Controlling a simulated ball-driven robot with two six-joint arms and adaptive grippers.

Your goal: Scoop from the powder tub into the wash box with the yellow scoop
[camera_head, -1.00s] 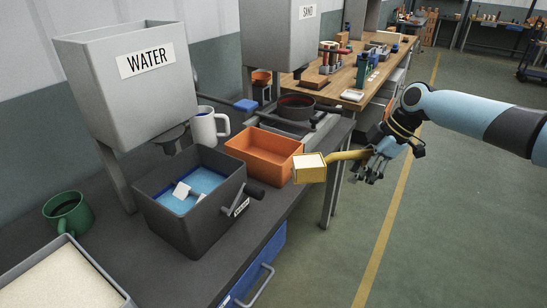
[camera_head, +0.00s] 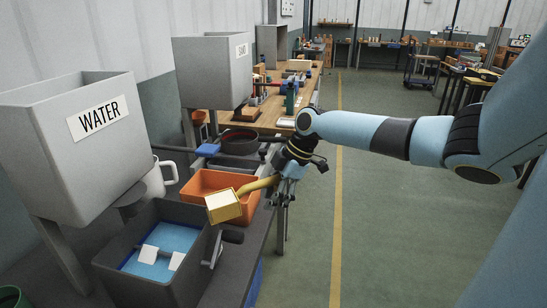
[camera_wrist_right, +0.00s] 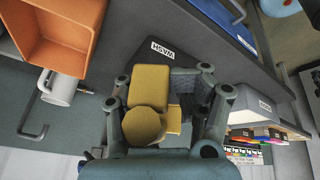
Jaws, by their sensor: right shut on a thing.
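My right gripper (camera_head: 285,187) is shut on the handle of the yellow scoop (camera_head: 223,208). The scoop's boxy bowl hangs left of the gripper, in front of the orange bin and above the right side of the wash box. It looks tilted, and I cannot tell whether it holds powder. The scoop (camera_wrist_right: 150,85) also shows between the fingers in the right wrist view. The wash box (camera_head: 118,263) is dark grey, with blue liquid and white paddles inside and a crank on its right side. The powder tub is out of view now. My left gripper is not in view.
The orange bin (camera_head: 204,186) stands behind the wash box. A grey WATER hopper (camera_head: 70,150) overhangs the box's left, with a white mug (camera_head: 155,182) behind. A green mug (camera_head: 12,298) shows at the lower left.

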